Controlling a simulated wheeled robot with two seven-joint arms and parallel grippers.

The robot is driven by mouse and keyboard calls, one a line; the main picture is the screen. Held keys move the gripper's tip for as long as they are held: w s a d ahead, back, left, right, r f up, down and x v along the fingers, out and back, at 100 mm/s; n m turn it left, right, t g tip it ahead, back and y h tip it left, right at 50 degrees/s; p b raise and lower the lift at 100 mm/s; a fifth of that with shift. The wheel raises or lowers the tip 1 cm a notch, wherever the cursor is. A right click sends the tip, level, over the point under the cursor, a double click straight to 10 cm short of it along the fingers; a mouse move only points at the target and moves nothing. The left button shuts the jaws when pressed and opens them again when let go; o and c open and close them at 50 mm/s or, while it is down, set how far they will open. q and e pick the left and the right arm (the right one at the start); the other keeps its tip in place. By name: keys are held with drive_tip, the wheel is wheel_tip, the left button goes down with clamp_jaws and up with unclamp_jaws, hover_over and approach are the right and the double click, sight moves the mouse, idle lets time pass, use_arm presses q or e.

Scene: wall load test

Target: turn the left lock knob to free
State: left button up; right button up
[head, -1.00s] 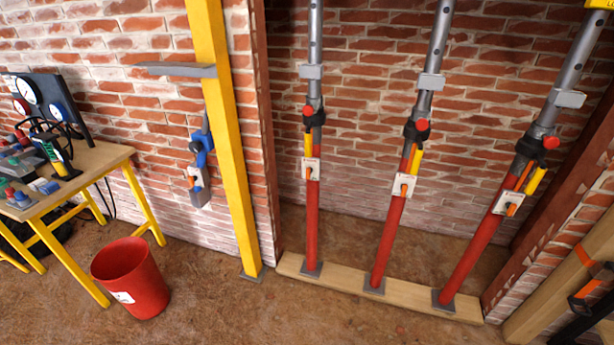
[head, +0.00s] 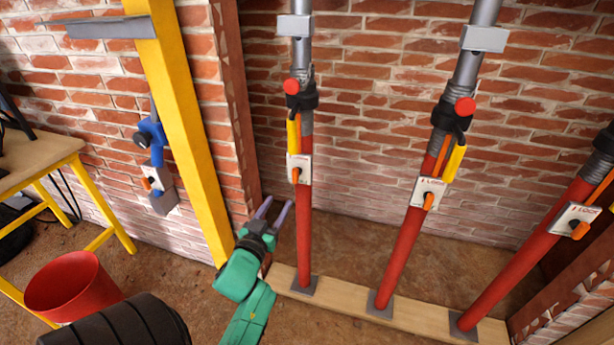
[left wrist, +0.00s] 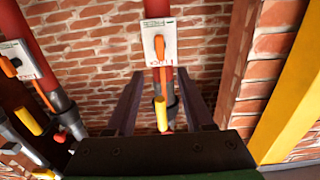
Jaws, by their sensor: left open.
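The left lock knob (head: 295,175) is an orange lever on a white lock plate (head: 299,162), on the left red prop (head: 304,235). In the left wrist view the orange knob (left wrist: 160,48) lies in front of the white plate (left wrist: 158,30), near the middle top. My left gripper (head: 275,208) is open and empty, with its two purple-grey fingers pointing up, below and left of the plate. In the left wrist view its fingers (left wrist: 162,100) stand apart on either side of the prop, short of the knob. My right gripper is not in view.
Two more red props with lock plates (head: 428,192) (head: 575,219) stand to the right on a wooden sill (head: 340,300). A yellow post (head: 187,130) with a blue device (head: 152,140) stands left. A red bucket (head: 70,290) and a table (head: 45,160) are at far left.

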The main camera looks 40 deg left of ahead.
sight(294, 177)
use_arm(q)
drive_tip(key=x, duration=1.2)
drive_tip(key=shift+w+a+b, duration=0.2)
drive_tip(key=shift+w+b, duration=0.15)
clamp_jaws()
